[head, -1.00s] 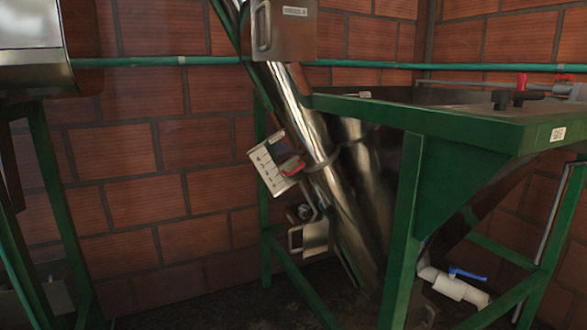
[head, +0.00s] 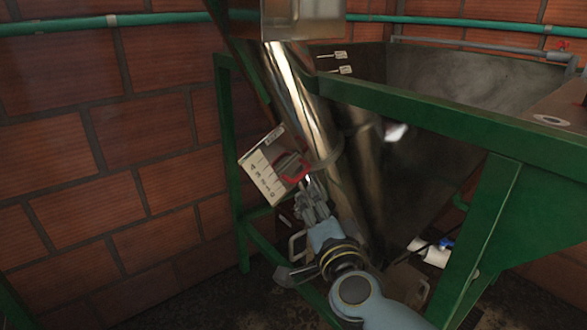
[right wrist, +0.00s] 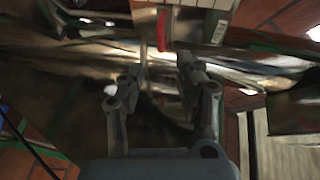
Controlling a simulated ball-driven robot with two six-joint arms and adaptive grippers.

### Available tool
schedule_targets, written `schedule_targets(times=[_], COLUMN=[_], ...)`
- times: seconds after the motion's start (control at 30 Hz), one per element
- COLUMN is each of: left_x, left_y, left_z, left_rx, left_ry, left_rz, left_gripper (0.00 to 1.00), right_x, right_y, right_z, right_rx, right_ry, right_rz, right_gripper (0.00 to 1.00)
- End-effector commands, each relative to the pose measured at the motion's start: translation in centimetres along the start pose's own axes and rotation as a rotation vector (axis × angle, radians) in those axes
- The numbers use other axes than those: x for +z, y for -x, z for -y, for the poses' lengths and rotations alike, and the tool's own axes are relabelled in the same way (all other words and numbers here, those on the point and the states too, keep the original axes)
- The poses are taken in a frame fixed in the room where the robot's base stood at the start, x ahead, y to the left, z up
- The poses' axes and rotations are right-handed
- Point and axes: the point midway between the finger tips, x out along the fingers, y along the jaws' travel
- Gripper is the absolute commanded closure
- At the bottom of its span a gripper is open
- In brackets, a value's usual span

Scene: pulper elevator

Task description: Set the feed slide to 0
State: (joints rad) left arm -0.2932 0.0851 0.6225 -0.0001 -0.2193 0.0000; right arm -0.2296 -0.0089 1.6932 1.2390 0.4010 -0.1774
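The feed slide is a small red handle (head: 293,170) beside a white scale plate (head: 262,178) on the shiny slanted tube (head: 300,95). The plate is numbered from 4 at the top down to 0; which mark the handle stands at I cannot tell. My right gripper (head: 311,190) is just below the handle, its fingers pointing up towards it. In the right wrist view the gripper (right wrist: 164,65) has its fingers apart with nothing between them. The red handle (right wrist: 161,28) and plate (right wrist: 206,22) show just beyond the fingertips. My left gripper is not in view.
A green frame (head: 430,115) with a large metal hopper (head: 450,75) stands to the right of the tube. A metal box (head: 303,18) is above. A brick wall (head: 90,150) stands behind, with a green pipe (head: 130,20) along it. Open floor lies at lower left.

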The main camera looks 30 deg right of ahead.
Motion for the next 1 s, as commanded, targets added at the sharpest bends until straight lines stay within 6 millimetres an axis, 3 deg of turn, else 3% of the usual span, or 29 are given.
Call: schedule_targets(times=[0.27, 0.6, 1.0], left_x=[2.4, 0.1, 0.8], left_y=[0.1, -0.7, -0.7], left_z=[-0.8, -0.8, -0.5], left_rx=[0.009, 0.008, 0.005], left_ry=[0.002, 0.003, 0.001], left_rz=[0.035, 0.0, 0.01], left_gripper=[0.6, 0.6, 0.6], right_x=[0.0, 0.1, 0.0], right_y=[-4.3, -9.8, -10.7], right_z=[0.1, 0.0, 0.0], right_rx=[-0.004, -0.002, -0.001], right_ry=[0.004, 0.004, 0.004], right_rz=[0.0, 0.001, 0.002], right_gripper=[0.66, 0.66, 0.66])
